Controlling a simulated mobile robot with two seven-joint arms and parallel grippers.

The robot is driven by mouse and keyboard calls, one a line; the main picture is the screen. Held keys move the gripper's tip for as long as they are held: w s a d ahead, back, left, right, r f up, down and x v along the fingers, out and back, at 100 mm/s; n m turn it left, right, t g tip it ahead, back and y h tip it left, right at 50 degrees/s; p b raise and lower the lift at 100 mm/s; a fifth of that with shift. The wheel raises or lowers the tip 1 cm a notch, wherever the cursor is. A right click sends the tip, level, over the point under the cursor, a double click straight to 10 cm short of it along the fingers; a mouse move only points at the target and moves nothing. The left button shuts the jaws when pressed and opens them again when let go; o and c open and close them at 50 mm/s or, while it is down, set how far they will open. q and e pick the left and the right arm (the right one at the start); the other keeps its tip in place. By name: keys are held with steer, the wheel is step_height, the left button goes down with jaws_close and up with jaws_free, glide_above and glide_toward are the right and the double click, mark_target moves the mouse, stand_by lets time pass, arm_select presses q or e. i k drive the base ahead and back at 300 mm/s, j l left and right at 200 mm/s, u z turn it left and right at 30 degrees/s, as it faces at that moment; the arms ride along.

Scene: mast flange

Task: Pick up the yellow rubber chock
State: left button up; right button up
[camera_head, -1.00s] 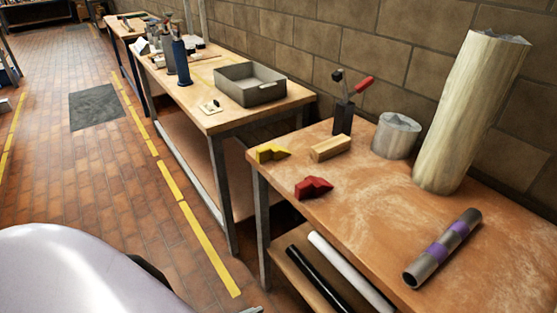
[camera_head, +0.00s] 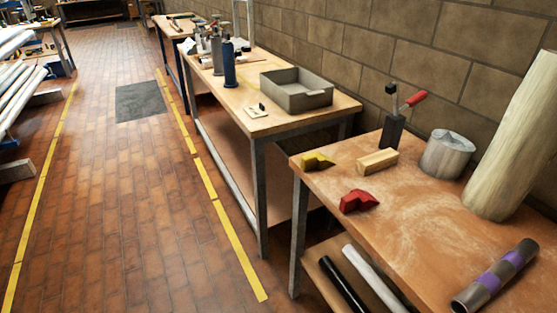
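The yellow rubber chock (camera_head: 317,161) lies on the near wooden workbench (camera_head: 415,215), close to its far left corner. It is a small stepped wedge. A similar red chock (camera_head: 358,201) lies nearer to me on the same bench, and a light wooden block (camera_head: 377,162) lies just right of the yellow one. Neither of my grippers shows in the head view.
A clamp with a red handle (camera_head: 394,128), a grey metal cylinder (camera_head: 447,154), a tall pale column (camera_head: 519,145) and a purple-banded pipe (camera_head: 495,276) stand or lie on the bench. A second bench with a grey tray (camera_head: 296,97) is beyond.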

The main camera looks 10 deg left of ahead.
mark_target(320, 161)
steer(key=z, duration=0.85)
steer(key=j+z, duration=0.7)
steer(key=z, duration=0.15)
steer(key=j+z, duration=0.2)
steer(key=j, duration=0.15)
steer(key=k+j+z, duration=0.2)
steer(key=j, duration=0.2)
steer(key=k+j, duration=0.1)
steer(key=j, duration=0.25)
steer(key=k+j+z, duration=0.15)
steer(key=j, duration=0.25)
steer(key=i, duration=0.05)
